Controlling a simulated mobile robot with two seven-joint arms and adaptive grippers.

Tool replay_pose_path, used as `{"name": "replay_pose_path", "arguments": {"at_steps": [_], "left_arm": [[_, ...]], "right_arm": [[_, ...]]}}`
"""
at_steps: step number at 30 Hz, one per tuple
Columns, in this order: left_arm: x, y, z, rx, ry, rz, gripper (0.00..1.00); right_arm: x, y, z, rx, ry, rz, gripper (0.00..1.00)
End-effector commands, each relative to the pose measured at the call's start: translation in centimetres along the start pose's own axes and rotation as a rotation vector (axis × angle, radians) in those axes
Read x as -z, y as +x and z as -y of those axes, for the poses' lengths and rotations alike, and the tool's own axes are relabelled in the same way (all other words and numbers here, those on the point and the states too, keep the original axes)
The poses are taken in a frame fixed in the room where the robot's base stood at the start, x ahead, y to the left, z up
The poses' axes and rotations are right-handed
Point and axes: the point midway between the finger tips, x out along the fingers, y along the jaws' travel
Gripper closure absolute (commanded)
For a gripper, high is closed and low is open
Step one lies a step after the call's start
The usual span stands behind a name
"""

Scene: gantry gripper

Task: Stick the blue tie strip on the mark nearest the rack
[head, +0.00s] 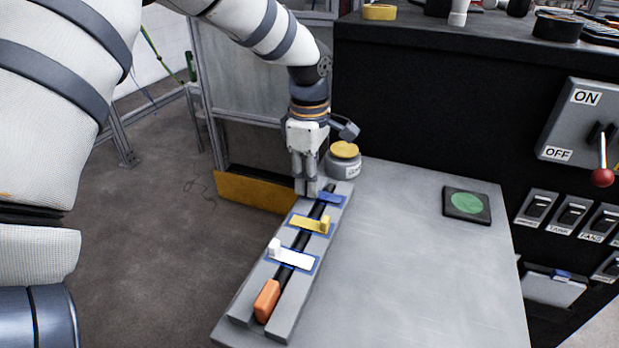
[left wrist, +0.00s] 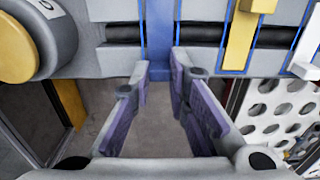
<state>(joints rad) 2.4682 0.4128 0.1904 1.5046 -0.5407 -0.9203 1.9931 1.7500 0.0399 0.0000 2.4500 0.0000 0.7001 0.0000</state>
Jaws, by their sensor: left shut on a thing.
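The blue tie strip (head: 331,199) lies across the black cable (head: 316,210) at the far end of the grey holder (head: 285,318), and in the left wrist view (left wrist: 160,35) it runs between my fingertips. My left gripper (head: 307,190) is shut on its near end, with the fingers pointing down at the holder. A yellow strip (head: 310,223) and a white strip (head: 292,259) cross the cable closer to me, each on a blue-outlined mark. My right gripper is not in view.
A grey jar with a yellow lid (head: 345,160) stands close beside my left gripper. An orange block (head: 267,300) sits at the cable's near end. A dark switch cabinet stands behind.

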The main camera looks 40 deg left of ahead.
Motion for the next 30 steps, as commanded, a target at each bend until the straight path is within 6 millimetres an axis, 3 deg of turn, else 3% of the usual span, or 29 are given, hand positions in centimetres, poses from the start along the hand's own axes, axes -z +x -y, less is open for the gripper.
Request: {"name": "replay_pose_path", "arguments": {"at_steps": [27,28,30], "left_arm": [[-0.04,0.53,0.01,0.001,0.0,0.0,0.95],[-0.04,0.54,0.01,0.001,0.0,0.0,0.8],[-0.04,0.54,0.01,0.001,0.0,0.0,0.64]], "right_arm": [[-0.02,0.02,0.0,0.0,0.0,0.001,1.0],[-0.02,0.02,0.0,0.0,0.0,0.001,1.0],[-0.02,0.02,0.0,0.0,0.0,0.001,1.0]]}}
